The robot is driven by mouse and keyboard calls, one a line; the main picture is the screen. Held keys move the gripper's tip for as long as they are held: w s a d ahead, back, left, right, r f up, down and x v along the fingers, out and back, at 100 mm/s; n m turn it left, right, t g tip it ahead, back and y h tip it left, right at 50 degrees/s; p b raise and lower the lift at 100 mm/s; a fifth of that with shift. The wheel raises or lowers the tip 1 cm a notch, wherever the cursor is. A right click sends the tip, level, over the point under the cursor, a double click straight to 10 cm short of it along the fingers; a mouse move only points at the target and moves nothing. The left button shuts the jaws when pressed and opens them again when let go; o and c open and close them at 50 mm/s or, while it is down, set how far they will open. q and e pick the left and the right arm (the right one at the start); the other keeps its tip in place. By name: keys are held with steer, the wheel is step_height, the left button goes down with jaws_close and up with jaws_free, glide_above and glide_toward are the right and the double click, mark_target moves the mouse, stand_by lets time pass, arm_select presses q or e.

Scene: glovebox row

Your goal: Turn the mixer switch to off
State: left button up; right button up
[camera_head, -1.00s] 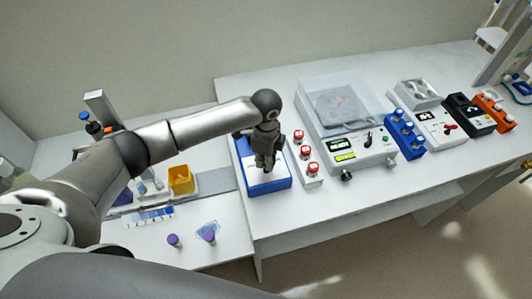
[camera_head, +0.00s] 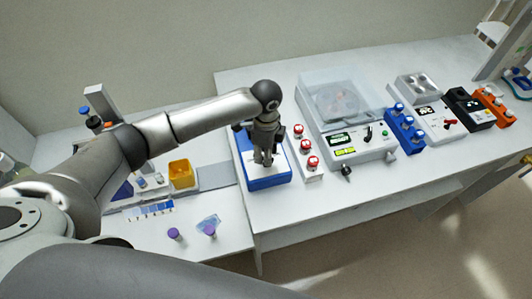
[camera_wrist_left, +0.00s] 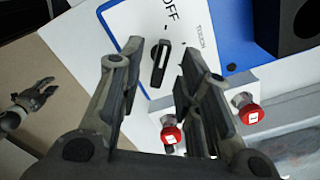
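The mixer is a blue box (camera_head: 271,183) with a white top plate, near the left end of the raised bench. In the left wrist view its black elongated switch (camera_wrist_left: 160,63) sits on the plate, beside the printed words OFF and TOUCH. The switch's long axis runs roughly toward OFF; I cannot tell which end is its pointer. My left gripper (camera_head: 263,161) is over the mixer, pointing down. In the left wrist view its open fingers (camera_wrist_left: 162,58) stand on either side of the switch, with no clear contact. A dark gripper (camera_wrist_left: 33,100), probably my right one, shows at the left edge there.
A white strip with several red-capped knobs (camera_head: 306,146) stands close to the mixer's right. A yellow bin (camera_head: 181,173) and purple-capped vials (camera_head: 175,234) are on the lower table at left.

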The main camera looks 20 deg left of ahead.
arm_select(q)
step_height(320, 180, up, 11)
stand_by(0.3)
stand_by(0.8)
